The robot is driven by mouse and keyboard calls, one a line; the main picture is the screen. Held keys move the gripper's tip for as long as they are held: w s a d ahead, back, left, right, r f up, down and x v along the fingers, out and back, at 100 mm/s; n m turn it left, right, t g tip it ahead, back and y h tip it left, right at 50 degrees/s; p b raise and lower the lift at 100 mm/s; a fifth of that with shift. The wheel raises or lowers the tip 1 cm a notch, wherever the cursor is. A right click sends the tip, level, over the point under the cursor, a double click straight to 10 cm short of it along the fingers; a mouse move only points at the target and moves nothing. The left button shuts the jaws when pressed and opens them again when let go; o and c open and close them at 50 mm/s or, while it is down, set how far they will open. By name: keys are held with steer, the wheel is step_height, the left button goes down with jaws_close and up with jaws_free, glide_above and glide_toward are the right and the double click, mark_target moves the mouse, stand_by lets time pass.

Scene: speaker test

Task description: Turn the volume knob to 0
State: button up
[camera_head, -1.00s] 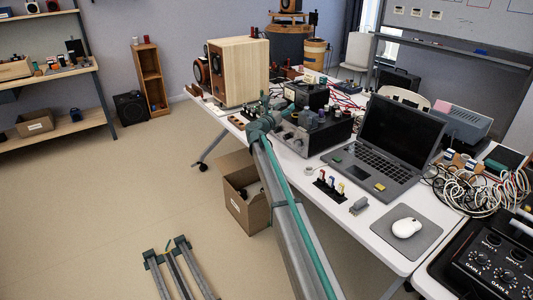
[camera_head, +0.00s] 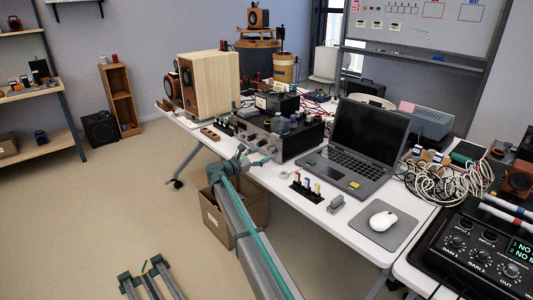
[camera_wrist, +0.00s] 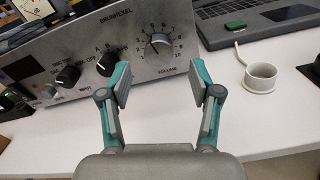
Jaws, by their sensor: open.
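The volume knob (camera_wrist: 158,45) is a round silver dial with numbers around it, above the word VOLUME on the silver front panel (camera_wrist: 95,35) of an amplifier. I cannot read clearly where the knob points. The amplifier (camera_head: 308,139) stands on the white table in the head view. My gripper (camera_wrist: 160,76) is open and empty in the wrist view, its two fingers apart below and either side of the knob, not touching it. In the head view my gripper (camera_head: 244,164) is in front of the amplifier near the table's edge; the knob is not clear there.
Black knobs (camera_wrist: 108,62) sit left of the volume knob. In the head view, a wooden speaker (camera_head: 212,82) stands left of the amplifier and a cardboard box (camera_head: 250,212) below the table edge.

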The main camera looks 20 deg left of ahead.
mark_target(269, 151)
steer(key=shift+x, duration=2.25)
steer(key=c, duration=1.1)
steer(key=shift+c, duration=0.2)
steer(key=shift+n, duration=0.3)
